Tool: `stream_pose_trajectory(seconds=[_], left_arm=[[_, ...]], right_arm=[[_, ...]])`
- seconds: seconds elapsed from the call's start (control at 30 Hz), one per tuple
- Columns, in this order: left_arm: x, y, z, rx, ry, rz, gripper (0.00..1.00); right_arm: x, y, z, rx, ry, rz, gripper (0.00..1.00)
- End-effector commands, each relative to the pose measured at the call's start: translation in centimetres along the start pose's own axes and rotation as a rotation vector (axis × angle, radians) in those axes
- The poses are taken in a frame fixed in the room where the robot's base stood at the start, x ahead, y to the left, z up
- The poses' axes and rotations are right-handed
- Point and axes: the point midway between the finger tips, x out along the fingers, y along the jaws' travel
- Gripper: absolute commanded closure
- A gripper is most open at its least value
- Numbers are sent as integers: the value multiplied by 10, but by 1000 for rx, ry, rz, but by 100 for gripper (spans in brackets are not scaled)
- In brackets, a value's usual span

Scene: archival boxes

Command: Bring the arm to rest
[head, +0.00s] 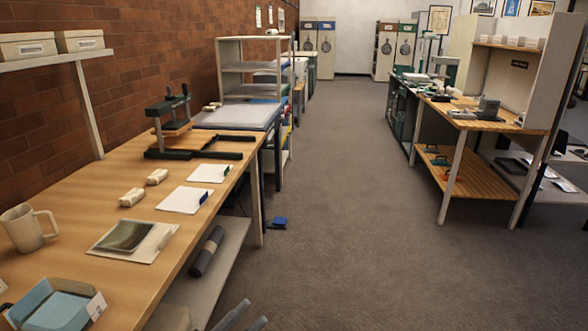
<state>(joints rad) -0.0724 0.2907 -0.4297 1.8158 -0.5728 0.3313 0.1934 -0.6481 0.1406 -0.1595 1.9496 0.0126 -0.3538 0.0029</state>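My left gripper (255,310) shows only at the bottom edge of the head view, as two grey fingers pointing up and away. There is a gap between the fingers and nothing shows in it. It is just right of the wooden workbench (90,206), in front of the floor, apart from the things on the bench. The rest of my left arm is out of the picture. My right gripper is not in view.
The bench holds a mug (27,227), an open blue-lined box (56,305), a photograph (124,236), white folders and a dark press (172,124). A dark roll (207,251) lies on its lower shelf. The aisle floor (340,200) is clear except for a small blue object (279,223).

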Motion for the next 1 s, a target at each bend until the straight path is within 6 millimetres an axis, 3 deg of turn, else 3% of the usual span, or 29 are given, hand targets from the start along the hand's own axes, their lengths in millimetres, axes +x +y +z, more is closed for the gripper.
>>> stream_pose_trajectory(seconds=[0.1, 0.23, 0.4, 0.5, 0.67, 1.0], left_arm=[[-45, 7, 44, -177, -259, -105, 71], [-107, 28, 87, -362, -547, -179, 71], [-187, 65, 116, -562, -853, -216, 71], [-218, 82, 120, -637, -964, -218, 71], [-239, 94, 121, -688, -1038, -216, 71], [-239, 94, 122, -689, -1039, -215, 71]], right_arm=[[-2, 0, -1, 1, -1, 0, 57], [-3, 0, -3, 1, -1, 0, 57], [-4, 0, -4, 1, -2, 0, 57], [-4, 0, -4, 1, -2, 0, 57], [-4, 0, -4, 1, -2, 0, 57], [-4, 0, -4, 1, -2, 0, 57]])
